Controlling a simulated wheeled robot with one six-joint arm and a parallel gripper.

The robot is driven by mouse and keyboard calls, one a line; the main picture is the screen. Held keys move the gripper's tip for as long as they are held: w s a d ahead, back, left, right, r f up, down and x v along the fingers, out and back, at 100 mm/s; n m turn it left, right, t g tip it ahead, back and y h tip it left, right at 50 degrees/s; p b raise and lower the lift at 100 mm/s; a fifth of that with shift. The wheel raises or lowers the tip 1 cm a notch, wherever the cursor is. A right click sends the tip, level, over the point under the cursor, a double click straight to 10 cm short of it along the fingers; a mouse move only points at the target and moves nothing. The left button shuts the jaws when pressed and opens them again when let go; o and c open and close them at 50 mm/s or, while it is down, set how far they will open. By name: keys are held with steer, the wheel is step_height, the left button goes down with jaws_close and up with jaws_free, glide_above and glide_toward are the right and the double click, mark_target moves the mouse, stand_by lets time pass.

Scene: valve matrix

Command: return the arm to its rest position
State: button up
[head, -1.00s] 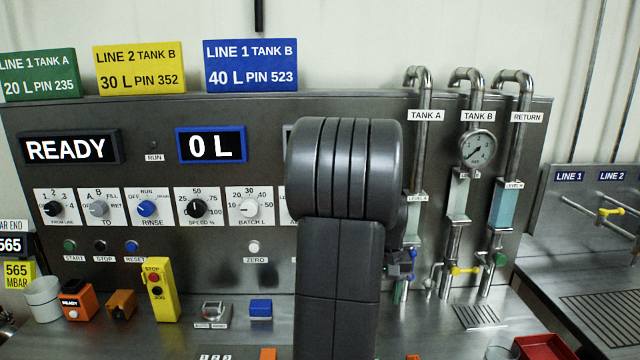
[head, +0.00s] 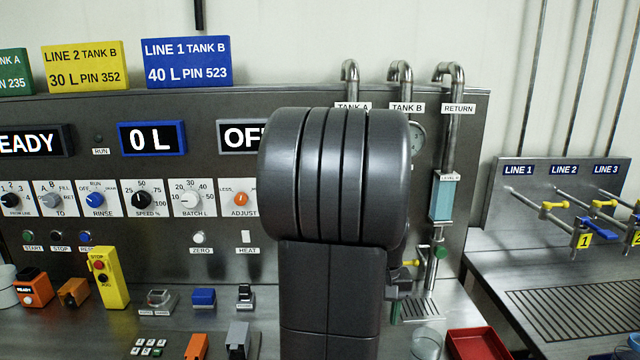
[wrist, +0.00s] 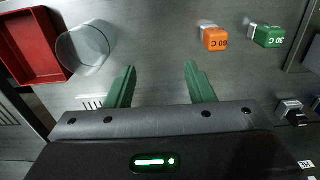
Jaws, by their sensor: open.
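My arm stands upright in the middle of the head view, its large grey rounded joint in front of the panel, hiding part of the pipes and gauge. My gripper (wrist: 160,88) shows in the wrist view with its two green fingers spread apart and nothing between them. It is above the steel bench top (wrist: 160,60).
A red tray (head: 478,345) and a clear beaker (head: 427,343) stand at the bench's front right; both show in the wrist view, the beaker (wrist: 85,48) beside the tray (wrist: 32,45). Orange (wrist: 214,38) and green (wrist: 268,36) blocks lie to the right there. Line valves (head: 580,235) stand far right.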

step_height(320, 180, down, 7)
steer(key=shift+d, duration=0.1)
steer(key=shift+s, duration=0.1)
steer(key=shift+s+d, duration=0.1)
steer(key=shift+s, duration=0.05)
stand_by(0.5)
